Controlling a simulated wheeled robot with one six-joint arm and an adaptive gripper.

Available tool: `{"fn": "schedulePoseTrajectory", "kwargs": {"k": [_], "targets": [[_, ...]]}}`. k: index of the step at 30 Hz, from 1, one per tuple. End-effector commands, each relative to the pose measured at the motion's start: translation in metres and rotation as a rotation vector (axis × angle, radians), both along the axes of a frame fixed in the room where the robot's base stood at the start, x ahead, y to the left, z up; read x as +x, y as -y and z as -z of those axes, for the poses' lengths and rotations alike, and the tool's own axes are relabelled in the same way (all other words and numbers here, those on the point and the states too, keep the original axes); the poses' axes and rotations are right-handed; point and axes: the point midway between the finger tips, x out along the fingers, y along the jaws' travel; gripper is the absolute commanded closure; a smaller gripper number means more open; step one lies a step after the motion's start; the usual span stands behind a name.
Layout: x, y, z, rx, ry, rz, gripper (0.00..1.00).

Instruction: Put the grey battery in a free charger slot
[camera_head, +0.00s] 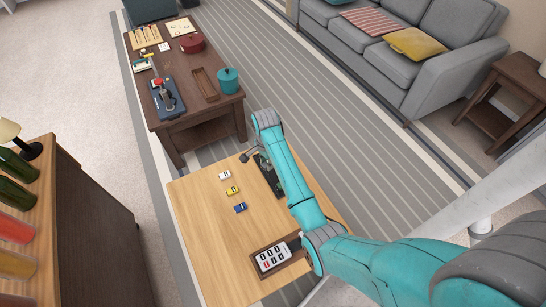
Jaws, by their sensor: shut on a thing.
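My forearm reaches over the wooden table, and my gripper (250,154) shows only as a small dark shape beside the wrist, above the table's far end. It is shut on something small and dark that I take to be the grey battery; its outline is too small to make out. A dark, flat device with green marks (267,176), possibly the charger, lies on the table just beside the gripper, partly hidden by my forearm. I cannot tell its slots apart.
White (224,175), yellow (233,190) and blue (240,208) small blocks or toy cars stand left on the table (205,225). A brown-framed tray with white pieces (270,259) lies near my elbow. A dark coffee table (188,128) stands beyond; a cabinet (90,230) is left.

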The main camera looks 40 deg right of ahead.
Motion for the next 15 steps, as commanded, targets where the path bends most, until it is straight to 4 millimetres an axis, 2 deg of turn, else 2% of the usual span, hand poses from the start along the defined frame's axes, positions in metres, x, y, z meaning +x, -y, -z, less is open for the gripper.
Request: {"fn": "schedulePoseTrajectory", "kwargs": {"k": [1,6,15], "targets": [[-0.001,0.011,-0.002,0.0,0.001,0.069,1.0],[-0.003,0.029,-0.004,0.0,0.0,0.209,1.0],[-0.003,0.031,0.01,0.0,-0.001,0.233,1.0]]}}
